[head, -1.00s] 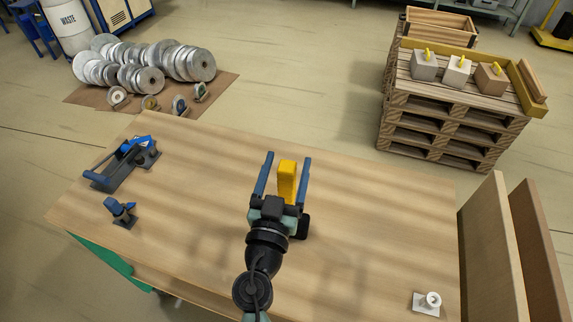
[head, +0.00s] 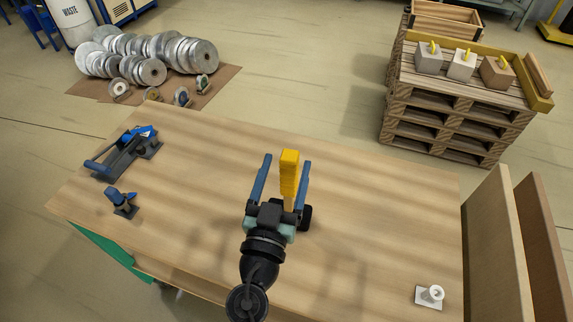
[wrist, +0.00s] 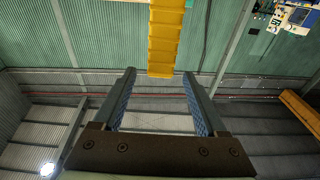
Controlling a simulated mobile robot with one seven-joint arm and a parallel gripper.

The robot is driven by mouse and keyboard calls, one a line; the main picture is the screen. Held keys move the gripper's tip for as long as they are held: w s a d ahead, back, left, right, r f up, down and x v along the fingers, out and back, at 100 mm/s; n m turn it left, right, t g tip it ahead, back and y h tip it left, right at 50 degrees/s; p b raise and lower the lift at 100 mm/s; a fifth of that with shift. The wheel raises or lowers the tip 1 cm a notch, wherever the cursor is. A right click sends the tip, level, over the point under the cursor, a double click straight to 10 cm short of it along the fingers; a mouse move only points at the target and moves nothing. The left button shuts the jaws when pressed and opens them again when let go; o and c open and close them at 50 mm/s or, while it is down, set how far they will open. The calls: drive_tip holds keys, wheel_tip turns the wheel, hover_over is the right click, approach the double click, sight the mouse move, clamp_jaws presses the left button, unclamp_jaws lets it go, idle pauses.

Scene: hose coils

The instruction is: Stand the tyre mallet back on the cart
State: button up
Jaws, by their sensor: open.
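A yellow ridged bar, which looks like the tyre mallet's handle (head: 289,175), stands roughly upright between my fingers in the head view. A dark block (head: 306,214) shows at the right of my gripper, perhaps the mallet's head; my gripper hides how they join. My gripper (head: 285,163) is open over the wooden top (head: 390,210), with gaps on both sides of the handle. In the wrist view, the handle (wrist: 165,38) comes in from the top edge and ends close to the open fingertips (wrist: 158,75). Which surface is the cart is unclear.
A blue-and-dark clamp-like tool (head: 125,152) and a smaller blue tool (head: 121,201) stand on the left of the top. A white fitting (head: 431,295) is at its front right. Upright boards (head: 495,245) stand off the right edge.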

drive_tip(key=shift+b+v, duration=1.05)
drive_tip(key=shift+v, duration=1.25)
drive_tip(key=b+v, duration=0.6)
drive_tip(key=v, duration=0.7)
drive_tip(key=shift+b, duration=0.35)
drive_tip(key=shift+r, duration=0.1)
